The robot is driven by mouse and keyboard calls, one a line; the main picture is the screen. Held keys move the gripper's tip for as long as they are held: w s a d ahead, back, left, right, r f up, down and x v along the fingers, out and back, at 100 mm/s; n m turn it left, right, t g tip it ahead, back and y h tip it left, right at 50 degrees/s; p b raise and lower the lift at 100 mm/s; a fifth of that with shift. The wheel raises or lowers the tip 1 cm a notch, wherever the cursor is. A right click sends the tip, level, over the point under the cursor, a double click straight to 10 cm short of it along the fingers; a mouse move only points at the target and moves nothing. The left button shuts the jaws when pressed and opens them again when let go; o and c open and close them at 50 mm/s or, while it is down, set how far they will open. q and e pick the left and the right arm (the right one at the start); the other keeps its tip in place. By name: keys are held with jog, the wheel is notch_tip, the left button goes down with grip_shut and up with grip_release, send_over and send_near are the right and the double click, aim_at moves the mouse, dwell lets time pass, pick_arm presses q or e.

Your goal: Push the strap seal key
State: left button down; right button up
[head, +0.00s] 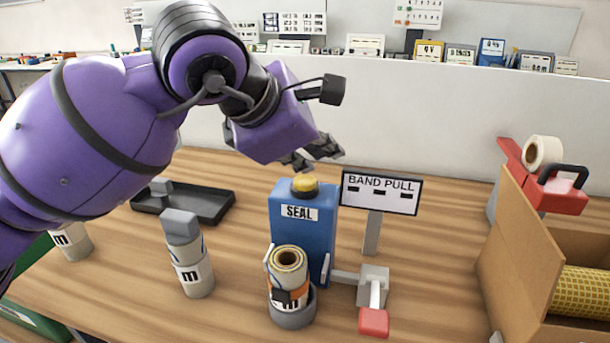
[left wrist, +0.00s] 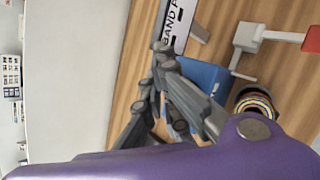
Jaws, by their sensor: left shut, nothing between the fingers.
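The strap seal key is a yellow round button (head: 304,184) on top of a blue box (head: 287,239) labelled SEAL. A rolled mesh (head: 288,262) with an orange band stands upright in a grey holder (head: 293,315) at the box's front. My left gripper (head: 313,161) is shut and empty, above and slightly behind the yellow button, with a visible gap between them. The left wrist view shows its fingers (left wrist: 163,56) in front of the blue box (left wrist: 204,77); the yellow button is not clearly visible there. My right gripper is in neither view.
A BAND PULL sign (head: 380,192) stands close right of the box, with a red-handled lever (head: 374,322) below it. A grey-topped canister (head: 187,264) and a black tray (head: 205,205) are at left. A cardboard box (head: 520,255) stands at right.

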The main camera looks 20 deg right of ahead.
aim_at(315, 189)
pick_arm(q)
jog(key=shift+r, duration=0.1)
notch_tip(315, 189, up, 5)
jog(key=p, duration=0.3)
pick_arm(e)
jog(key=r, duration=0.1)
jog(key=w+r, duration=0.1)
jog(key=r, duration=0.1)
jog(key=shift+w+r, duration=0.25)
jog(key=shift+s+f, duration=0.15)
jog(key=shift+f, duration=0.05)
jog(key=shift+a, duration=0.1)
